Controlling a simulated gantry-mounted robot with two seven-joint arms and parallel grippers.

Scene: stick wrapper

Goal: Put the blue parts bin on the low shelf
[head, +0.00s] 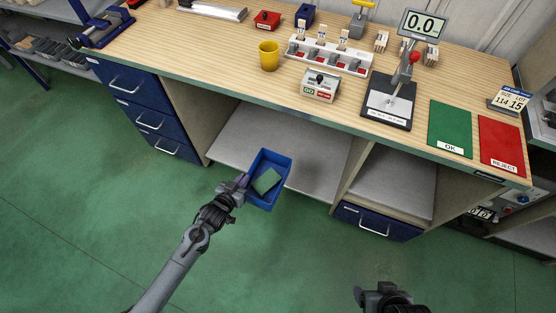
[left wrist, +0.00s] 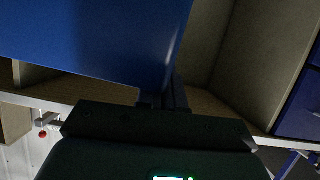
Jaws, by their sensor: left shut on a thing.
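The blue parts bin (head: 284,165) is in the head view, at the front edge of the low shelf (head: 240,135) under the workbench. A green block-like thing (head: 267,181) lies inside it. My left gripper (head: 241,184) is shut on the bin's near left wall. In the left wrist view the bin's blue wall (left wrist: 90,40) fills the upper left, above the gripper (left wrist: 163,100). Whether the bin touches the shelf I cannot tell. My right gripper (head: 372,290) is at the bottom of the head view, away from the bin; its jaws are not clear.
The low shelf looks bare behind the bin. Blue drawers (head: 140,100) stand left of it, and a partition with another shelf (head: 393,185) is on the right. The bench top above holds a yellow cup (head: 269,56), a press (head: 390,98) and green and red mats.

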